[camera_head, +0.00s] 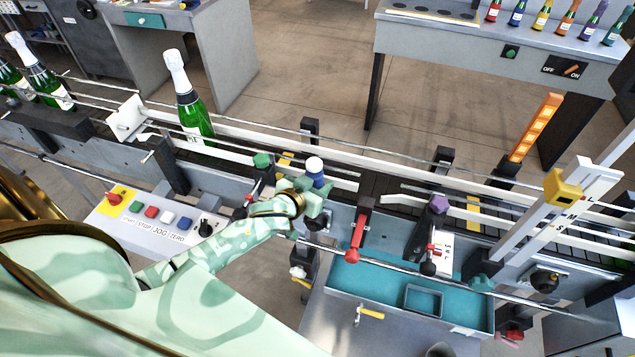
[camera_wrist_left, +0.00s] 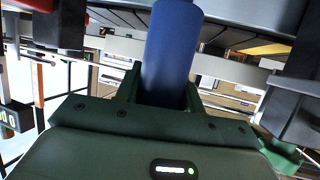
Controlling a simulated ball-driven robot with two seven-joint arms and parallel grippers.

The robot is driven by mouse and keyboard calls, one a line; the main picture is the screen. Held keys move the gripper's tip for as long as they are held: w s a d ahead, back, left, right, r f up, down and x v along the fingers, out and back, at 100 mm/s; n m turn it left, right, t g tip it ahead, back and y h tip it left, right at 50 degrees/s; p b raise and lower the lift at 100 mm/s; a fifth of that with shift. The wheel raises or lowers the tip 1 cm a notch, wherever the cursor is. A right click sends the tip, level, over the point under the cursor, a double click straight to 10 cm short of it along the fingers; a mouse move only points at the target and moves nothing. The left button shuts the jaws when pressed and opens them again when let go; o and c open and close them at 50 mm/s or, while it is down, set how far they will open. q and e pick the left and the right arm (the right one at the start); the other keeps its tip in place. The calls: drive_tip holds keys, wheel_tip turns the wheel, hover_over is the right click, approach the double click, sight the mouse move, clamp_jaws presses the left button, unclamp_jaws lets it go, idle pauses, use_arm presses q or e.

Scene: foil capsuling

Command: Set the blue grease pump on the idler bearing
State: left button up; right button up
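The blue grease pump (camera_head: 316,179) is a blue cylinder with a white top, standing up out of my left gripper (camera_head: 312,192) in the head view. In the left wrist view the pump (camera_wrist_left: 172,55) fills the space between the two dark green fingers of my left gripper (camera_wrist_left: 163,90), which is shut on it. The pump is in front of the conveyor, close to its near rail. I cannot tell which part is the idler bearing; the pump and gripper may hide it. My right gripper is not in view.
A green knob (camera_head: 262,160) is left of the pump, and a red-handled lever (camera_head: 354,254) is to its right. A purple knob (camera_head: 439,204) and a teal-lined tray (camera_head: 372,287) are farther right. A green bottle (camera_head: 194,117) stands on the conveyor behind; a button panel (camera_head: 160,222) is left.

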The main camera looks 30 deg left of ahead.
use_arm(q)
drive_tip(key=o, duration=0.5)
drive_tip(key=shift+s, duration=0.15)
drive_tip(key=p+v, duration=0.1)
drive_tip(key=v, duration=1.5)
drive_tip(key=shift+r, duration=0.15)
